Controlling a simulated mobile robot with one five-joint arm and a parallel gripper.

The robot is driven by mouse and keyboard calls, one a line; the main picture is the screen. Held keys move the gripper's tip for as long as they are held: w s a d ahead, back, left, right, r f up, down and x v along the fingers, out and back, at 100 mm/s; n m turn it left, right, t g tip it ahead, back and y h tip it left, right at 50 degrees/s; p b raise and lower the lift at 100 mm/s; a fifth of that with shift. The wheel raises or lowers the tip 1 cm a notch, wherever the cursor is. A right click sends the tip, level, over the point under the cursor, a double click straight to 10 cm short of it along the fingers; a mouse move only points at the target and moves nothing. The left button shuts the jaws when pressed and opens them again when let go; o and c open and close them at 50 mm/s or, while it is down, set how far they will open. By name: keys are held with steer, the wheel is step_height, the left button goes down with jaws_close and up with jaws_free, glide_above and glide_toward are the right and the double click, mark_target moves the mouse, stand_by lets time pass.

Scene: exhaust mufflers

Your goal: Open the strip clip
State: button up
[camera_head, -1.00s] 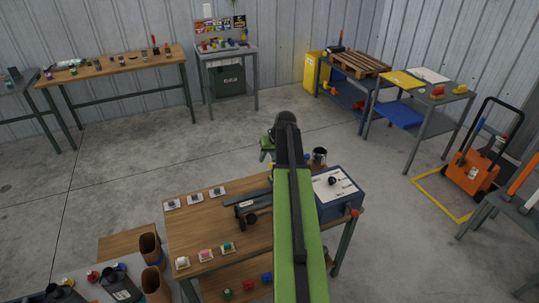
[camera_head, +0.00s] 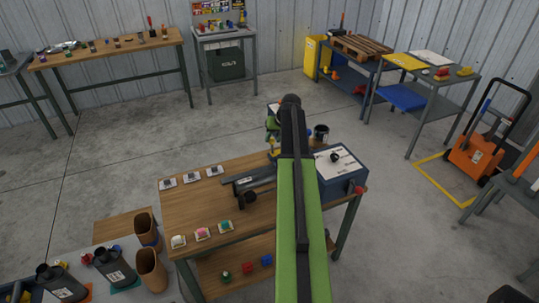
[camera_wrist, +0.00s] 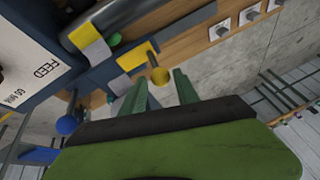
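A yellow lever-like piece (camera_wrist: 138,56) with a round yellow end (camera_wrist: 160,77) sits beside the blue body of the machine in the wrist view. It may be the strip clip; I cannot tell for sure, nor whether it is open or shut. A bit of yellow (camera_head: 275,147) also shows beside my arm in the head view. My gripper (camera_wrist: 161,88) is open, with its two green fingers apart. The round yellow end shows between the fingertips; I cannot tell if they touch it. In the head view my arm hides most of the gripper and this spot.
A blue box (camera_head: 341,183) with a white labelled top stands at the right end of the wooden workbench (camera_head: 185,215). A dark grey bar (camera_head: 250,178) lies beside it. Several small clips line the bench's left side. A dark cup (camera_head: 321,132) stands behind the box. A blue ball (camera_wrist: 67,125) is left of my fingers.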

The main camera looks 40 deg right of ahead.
steer(key=b+x, duration=0.3)
steer(key=x, duration=0.3)
steer(key=shift+b, duration=0.35)
jaws_close()
stand_by(0.8)
steer(key=shift+w+a, duration=0.1)
steer(key=shift+a, duration=0.05)
